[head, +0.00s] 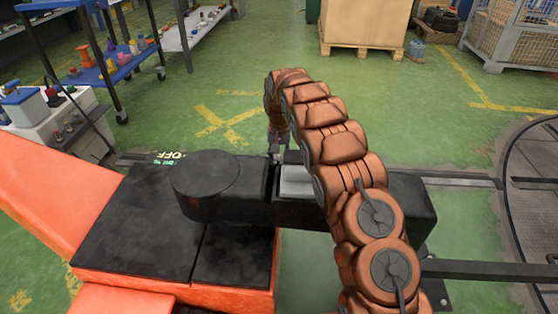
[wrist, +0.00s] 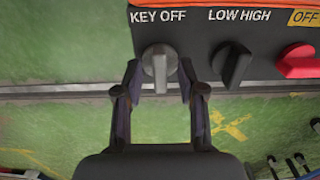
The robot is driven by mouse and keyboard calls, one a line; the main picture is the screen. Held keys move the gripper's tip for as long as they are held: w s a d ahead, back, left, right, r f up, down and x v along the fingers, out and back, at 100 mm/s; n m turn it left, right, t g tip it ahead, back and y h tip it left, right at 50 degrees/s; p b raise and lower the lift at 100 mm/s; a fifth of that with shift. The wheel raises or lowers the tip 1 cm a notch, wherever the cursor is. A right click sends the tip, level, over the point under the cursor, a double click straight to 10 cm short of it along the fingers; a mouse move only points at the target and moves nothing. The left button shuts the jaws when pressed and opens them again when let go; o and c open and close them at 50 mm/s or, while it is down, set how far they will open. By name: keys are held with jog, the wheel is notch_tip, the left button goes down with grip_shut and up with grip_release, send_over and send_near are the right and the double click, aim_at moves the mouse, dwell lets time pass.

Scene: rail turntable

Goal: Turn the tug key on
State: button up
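The tug key (wrist: 160,66) is a grey knob on the tug's black panel in the wrist view, below the words KEY OFF. Its grip bar stands upright in the picture. My gripper (wrist: 160,78) is open, with one finger on each side of the key. Small gaps seem to show between fingers and key; contact cannot be told for sure. In the head view my gripper (head: 278,150) is beyond the tug's black top (head: 130,225), and the key is hidden there.
A black knob (wrist: 232,66) marked LOW HIGH and a red knob (wrist: 297,62) sit to the right of the key. A blue cart (head: 115,65) stands at the back left and a wooden crate (head: 362,22) at the back.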

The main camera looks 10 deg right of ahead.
jog(key=shift+f, duration=0.15)
grip_shut()
jog(key=shift+p, duration=0.45)
jog(key=shift+r+m+p, duration=0.3)
jog(key=shift+m+p, duration=0.7)
jog(key=shift+p, duration=0.2)
jog(key=m+p, duration=0.9)
jog(key=m, duration=0.2)
jog(key=shift+f+m+p, duration=0.1)
jog(key=shift+m+p, duration=0.25)
jog(key=shift+m, duration=0.05)
jog(key=shift+f+m+p, duration=0.15)
jog(key=shift+m+p, duration=1.15)
jog(key=shift+m, duration=0.8)
